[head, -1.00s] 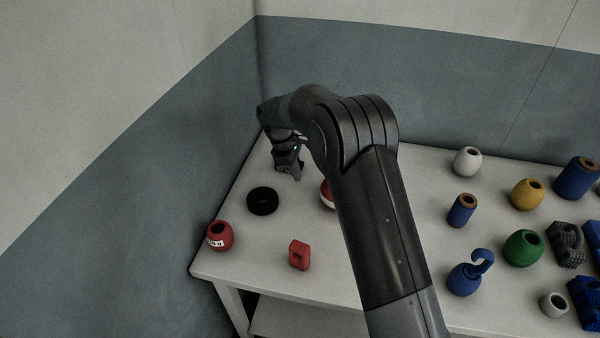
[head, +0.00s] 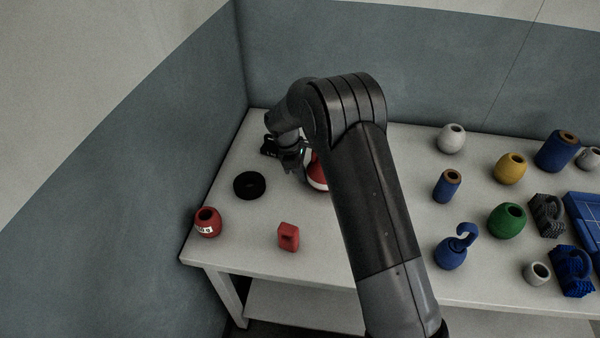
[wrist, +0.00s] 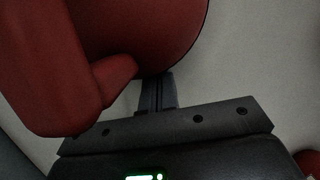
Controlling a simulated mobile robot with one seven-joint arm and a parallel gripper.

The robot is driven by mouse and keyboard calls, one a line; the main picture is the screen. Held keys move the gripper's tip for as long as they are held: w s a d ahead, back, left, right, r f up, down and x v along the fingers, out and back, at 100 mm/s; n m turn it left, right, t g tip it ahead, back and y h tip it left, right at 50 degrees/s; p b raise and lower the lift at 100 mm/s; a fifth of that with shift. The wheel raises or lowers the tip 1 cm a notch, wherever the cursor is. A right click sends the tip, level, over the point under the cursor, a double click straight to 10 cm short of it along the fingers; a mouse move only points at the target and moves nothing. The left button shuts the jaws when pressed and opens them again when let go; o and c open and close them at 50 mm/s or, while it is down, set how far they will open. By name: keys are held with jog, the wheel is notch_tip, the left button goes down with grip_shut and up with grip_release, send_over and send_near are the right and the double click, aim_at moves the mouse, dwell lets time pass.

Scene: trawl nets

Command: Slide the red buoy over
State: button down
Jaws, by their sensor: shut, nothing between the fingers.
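A red buoy with a white band (head: 317,176) stands on the table, partly hidden behind my arm in the head view. My gripper (head: 302,172) is low over the table at the buoy's left side. In the wrist view the closed fingers (wrist: 157,92) are together and empty. A large red body (wrist: 135,25) fills the upper left there, right beside the fingertips; it looks like the buoy. I cannot tell whether the fingers touch it.
A black ring (head: 249,185), a red labelled pot (head: 207,223) and a red block with a hole (head: 288,237) lie on the left of the table (head: 235,250). Several floats, spools and net bundles crowd the right, with a blue tray (head: 585,215). A wall stands behind.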

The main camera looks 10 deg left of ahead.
jog(key=d, duration=2)
jog(key=shift+d, duration=0.2)
jog(key=shift+a, duration=0.1)
jog(key=a, duration=0.4)
jog(key=v, duration=1)
